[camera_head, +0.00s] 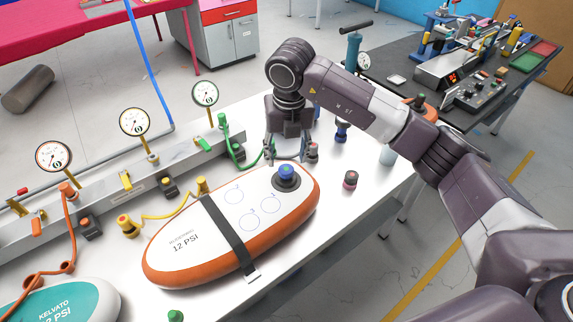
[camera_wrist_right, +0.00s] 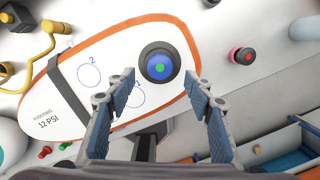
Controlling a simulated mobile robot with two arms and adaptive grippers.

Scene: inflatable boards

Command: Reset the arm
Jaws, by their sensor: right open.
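My right arm reaches in from the right in the head view. Its right gripper (camera_head: 287,153) points down near the far end of an orange-edged white inflatable board (camera_head: 180,262) marked 12 PSI. In the right wrist view the gripper (camera_wrist_right: 162,88) is open, its two blue-padded fingers apart with nothing between them. A valve with a blue cap (camera_head: 286,171) sits in a dark ring on the board. It also shows just beyond the fingertips in the wrist view (camera_wrist_right: 159,67). My left gripper is not in view.
A gauge manifold (camera_head: 120,190) with coloured hoses runs along the table's left side. A black strap (camera_head: 230,238) crosses the board. A red-topped cap (camera_head: 351,180) stands right of it. A teal board (camera_head: 75,300) lies at lower left. A dark bench (camera_head: 400,90) with equipment stands behind.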

